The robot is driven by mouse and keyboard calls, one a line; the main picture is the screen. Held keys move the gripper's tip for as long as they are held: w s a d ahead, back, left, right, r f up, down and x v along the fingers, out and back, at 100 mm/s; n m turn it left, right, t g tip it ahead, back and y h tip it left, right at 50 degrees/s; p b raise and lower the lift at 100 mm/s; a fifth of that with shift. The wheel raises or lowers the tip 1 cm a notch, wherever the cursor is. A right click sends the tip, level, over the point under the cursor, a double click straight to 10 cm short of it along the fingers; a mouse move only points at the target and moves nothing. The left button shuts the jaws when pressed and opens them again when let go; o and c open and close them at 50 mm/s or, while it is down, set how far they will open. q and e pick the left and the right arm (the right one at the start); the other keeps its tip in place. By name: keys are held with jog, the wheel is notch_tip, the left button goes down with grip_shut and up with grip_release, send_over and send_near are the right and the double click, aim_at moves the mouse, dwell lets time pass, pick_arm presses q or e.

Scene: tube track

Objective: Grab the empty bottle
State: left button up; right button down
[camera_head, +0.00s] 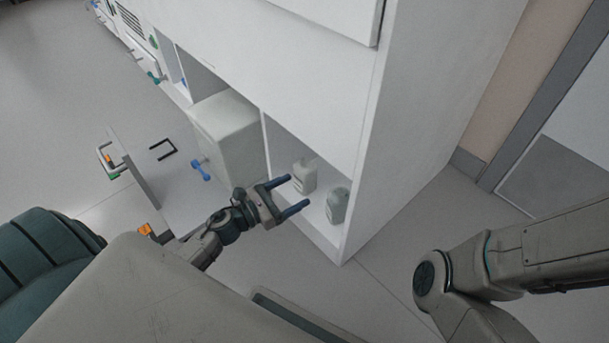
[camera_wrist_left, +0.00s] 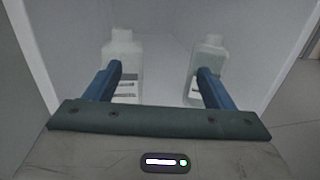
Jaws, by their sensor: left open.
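Two labelled bottles stand upright in the low open compartment of the white cabinet. The left one is whitish (camera_head: 304,177); the right one is grey-green (camera_head: 338,205). I cannot tell which is empty. My left gripper (camera_head: 298,191) is open and empty, with its blue fingers pointing at the compartment opening. In the left wrist view, the left bottle (camera_wrist_left: 123,48) is partly hidden behind the left finger and the right bottle (camera_wrist_left: 210,52) partly behind the right finger. The gap between the fingers (camera_wrist_left: 159,70) faces the space between the bottles. My right gripper is out of view.
The white cabinet (camera_head: 400,90) has a side wall just right of the bottles. A grey box-shaped unit (camera_head: 228,135) fills the neighbouring compartment on the left. An open door panel (camera_head: 165,185) with a blue handle (camera_head: 201,170) stands left of my gripper. Floor is clear at right.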

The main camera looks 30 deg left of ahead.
aim_at(310, 164)
pick_arm(q)
jog(key=w+a+y, duration=0.1)
jog(key=w, duration=0.1)
jog(key=w+a+n+y, duration=0.1)
jog(key=w+n+t+y, duration=0.1)
jog(key=w, duration=0.1)
jog(key=shift+w+a+p, duration=0.3)
jog(key=shift+a, duration=0.1)
jog(key=shift+d+b+x, duration=0.15)
jog(key=shift+b+x, duration=0.05)
jog(key=shift+x, duration=1.4)
jog(key=shift+d+b+x, duration=0.15)
jog(key=shift+x, duration=1.4)
jog(key=shift+s+f, duration=0.1)
jog(key=shift+f, duration=0.05)
jog(key=c, duration=1.1)
jog(key=shift+o, duration=0.2)
